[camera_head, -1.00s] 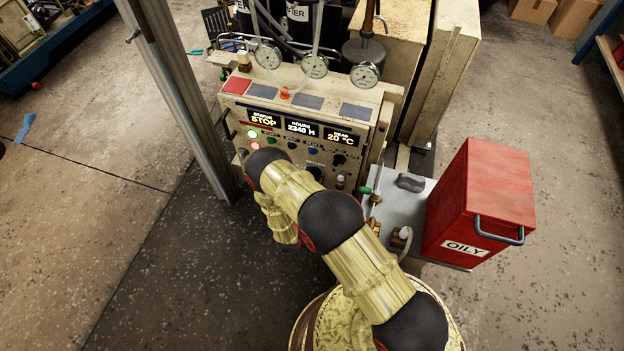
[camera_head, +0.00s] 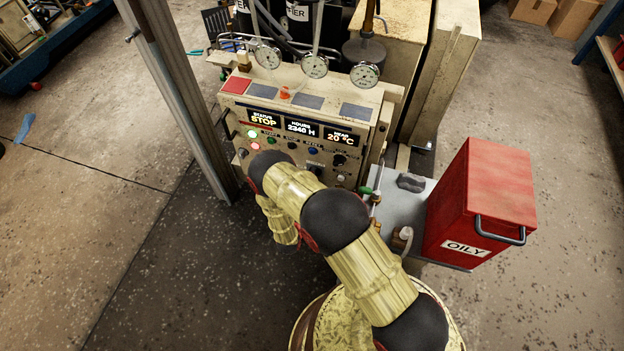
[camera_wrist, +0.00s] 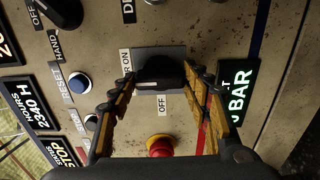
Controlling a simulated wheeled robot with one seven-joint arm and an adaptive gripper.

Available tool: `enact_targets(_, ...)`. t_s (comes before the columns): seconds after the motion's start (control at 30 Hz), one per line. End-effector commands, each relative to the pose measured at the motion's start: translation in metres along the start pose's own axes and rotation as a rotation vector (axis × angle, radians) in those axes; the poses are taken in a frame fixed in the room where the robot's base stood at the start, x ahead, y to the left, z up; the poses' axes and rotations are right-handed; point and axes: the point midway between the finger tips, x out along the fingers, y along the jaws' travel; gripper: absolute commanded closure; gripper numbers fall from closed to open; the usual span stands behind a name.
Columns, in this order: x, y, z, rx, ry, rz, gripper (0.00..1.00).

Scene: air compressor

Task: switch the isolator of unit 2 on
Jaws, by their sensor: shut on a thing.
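A black rotary switch (camera_wrist: 160,70) on a dark square plate sits on the worn cream panel (camera_wrist: 225,30) in the wrist view. A label ending in "ON" (camera_wrist: 125,62) is at its left and an "OFF" label (camera_wrist: 162,105) is below it. My gripper (camera_wrist: 160,75) is shut on the switch handle, one finger on each side. The handle's exact angle is hard to read, and no unit number is legible. In the head view my arm covers the gripper and most of the switch.
A red mushroom button (camera_wrist: 160,147) lies close between my fingers in the wrist view. A blue button (camera_wrist: 78,83) and another black knob (camera_wrist: 62,10) are to the left. In the head view a red OILY bin (camera_head: 485,205) and a metal post (camera_head: 175,90) flank the panel.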

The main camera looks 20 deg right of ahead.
Motion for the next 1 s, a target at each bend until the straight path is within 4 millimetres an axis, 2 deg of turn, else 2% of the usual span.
enact_targets(0.37,0.0,-0.0011,0.0011,0.006,-0.002,-0.003,0.77)
enact_targets(0.4,0.0,-0.0011,0.0011,0.006,-0.002,-0.003,0.51)
enact_targets(0.7,0.0,-0.0006,0.0005,0.005,-0.001,-0.001,0.34)
enact_targets(1.0,-0.0004,-0.0003,0.0001,0.005,0.0,-0.001,0.33)
